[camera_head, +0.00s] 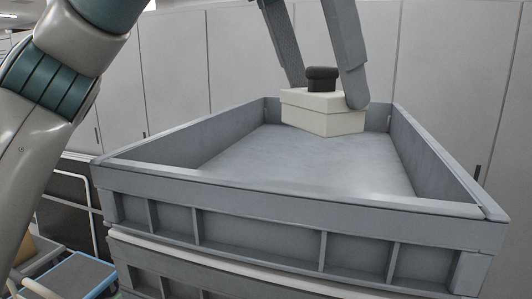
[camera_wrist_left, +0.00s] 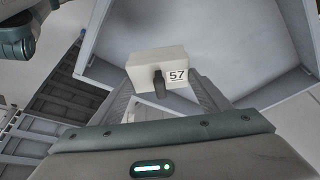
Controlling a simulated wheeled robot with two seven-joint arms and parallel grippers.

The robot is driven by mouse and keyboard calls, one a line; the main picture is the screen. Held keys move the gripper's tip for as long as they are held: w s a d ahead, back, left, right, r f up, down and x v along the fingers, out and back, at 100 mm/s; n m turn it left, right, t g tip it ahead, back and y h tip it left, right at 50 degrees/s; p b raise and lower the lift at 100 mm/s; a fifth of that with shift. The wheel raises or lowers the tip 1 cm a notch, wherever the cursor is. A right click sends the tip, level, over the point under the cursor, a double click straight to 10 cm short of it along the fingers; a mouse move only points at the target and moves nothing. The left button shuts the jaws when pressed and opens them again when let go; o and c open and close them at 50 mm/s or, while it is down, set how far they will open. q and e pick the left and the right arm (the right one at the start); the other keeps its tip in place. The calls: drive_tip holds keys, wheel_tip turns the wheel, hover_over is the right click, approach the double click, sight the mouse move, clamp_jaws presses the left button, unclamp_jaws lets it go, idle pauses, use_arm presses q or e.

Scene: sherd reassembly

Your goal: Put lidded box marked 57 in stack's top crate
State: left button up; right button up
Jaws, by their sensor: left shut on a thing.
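The lidded box (camera_head: 322,112) is cream-white with a black knob (camera_head: 321,79) on its lid. It is inside the grey top crate (camera_head: 300,203) of the stack, near the far wall. Whether it touches the crate floor or hangs just above it I cannot tell. My left gripper (camera_head: 326,94) comes down from above, with one finger on each side of the box, shut on it. In the left wrist view the box (camera_wrist_left: 156,66) shows a white label reading 57 (camera_wrist_left: 177,76) between the fingers (camera_wrist_left: 165,98). My right gripper is not in view.
Another grey crate (camera_head: 190,282) is directly under the top one. The top crate's floor in front of the box is bare. Grey cabinets (camera_head: 440,70) stand behind. A blue-edged cart (camera_head: 75,275) is at the lower left.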

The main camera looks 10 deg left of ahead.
use_arm(q)
drive_tip(key=w+a+f+p, duration=0.1)
drive_tip(key=w+a+f, duration=0.1)
drive_tip(key=a+f, duration=0.4)
drive_tip(key=a, duration=0.4)
drive_tip(key=shift+a+f+p, duration=0.2)
drive_tip(key=shift+a+p, duration=0.05)
drive_tip(key=shift+p, duration=0.15)
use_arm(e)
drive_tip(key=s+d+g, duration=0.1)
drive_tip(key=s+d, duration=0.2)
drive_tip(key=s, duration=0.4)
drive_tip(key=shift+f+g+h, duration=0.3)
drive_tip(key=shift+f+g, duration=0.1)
use_arm(q)
drive_tip(key=shift+w, duration=0.1)
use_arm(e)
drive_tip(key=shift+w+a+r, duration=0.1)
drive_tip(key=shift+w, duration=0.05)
